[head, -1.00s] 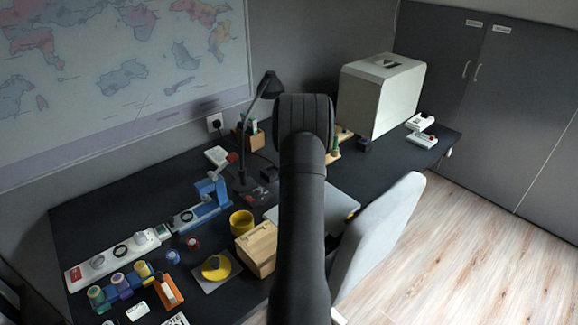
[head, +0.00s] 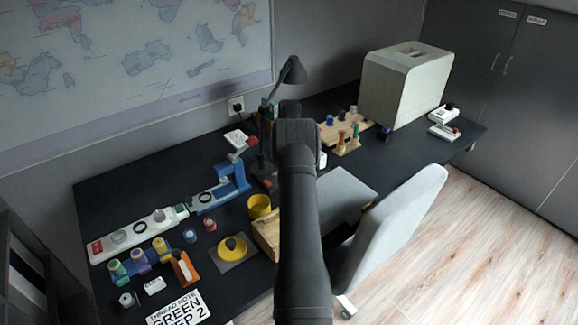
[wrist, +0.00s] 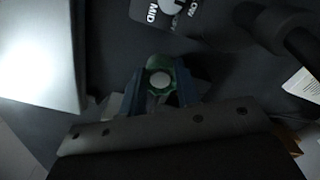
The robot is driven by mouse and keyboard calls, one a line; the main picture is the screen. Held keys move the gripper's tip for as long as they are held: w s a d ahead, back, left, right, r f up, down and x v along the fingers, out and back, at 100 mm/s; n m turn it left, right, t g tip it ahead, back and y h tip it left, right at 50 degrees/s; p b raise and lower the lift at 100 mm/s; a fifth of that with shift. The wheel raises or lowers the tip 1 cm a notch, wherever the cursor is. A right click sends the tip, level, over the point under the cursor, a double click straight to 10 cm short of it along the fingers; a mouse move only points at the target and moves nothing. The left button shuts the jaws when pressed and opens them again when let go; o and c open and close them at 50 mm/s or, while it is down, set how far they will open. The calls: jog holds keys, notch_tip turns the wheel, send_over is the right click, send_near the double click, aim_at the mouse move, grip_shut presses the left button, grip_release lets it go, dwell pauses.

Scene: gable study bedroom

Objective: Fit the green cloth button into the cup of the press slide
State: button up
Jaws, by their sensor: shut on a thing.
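In the wrist view my gripper (wrist: 160,88) is shut on a round green piece with a pale disc in its middle, which looks like the green cloth button (wrist: 160,66). In the head view my arm hides the gripper and button. The blue press (head: 238,177) stands on the desk left of my arm. Its slide (head: 203,203) reaches out to the left, with a dark ring that looks like the cup (head: 207,197). The gripper is apart from the press.
A black lamp (head: 292,72) stands behind my arm; a dark labelled base (wrist: 185,22) is near the gripper. A yellow cup (head: 259,206), wooden box (head: 265,236), white strip (head: 135,236) and spools (head: 118,269) crowd the left. A pale cabinet (head: 405,88) and chair (head: 385,240) are right.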

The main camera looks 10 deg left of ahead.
jog(key=shift+a+f, duration=0.15)
jog(key=shift+f, duration=1.9)
jog(key=shift+f, duration=0.15)
jog(key=o, duration=0.9)
jog(key=shift+o, duration=0.2)
notch_tip(320, 180, up, 11)
jog(key=shift+w+f, duration=0.1)
jog(key=shift+r, duration=0.45)
jog(key=shift+c, duration=0.2)
jog(key=shift+r, duration=0.3)
jog(key=shift+c, duration=1.4)
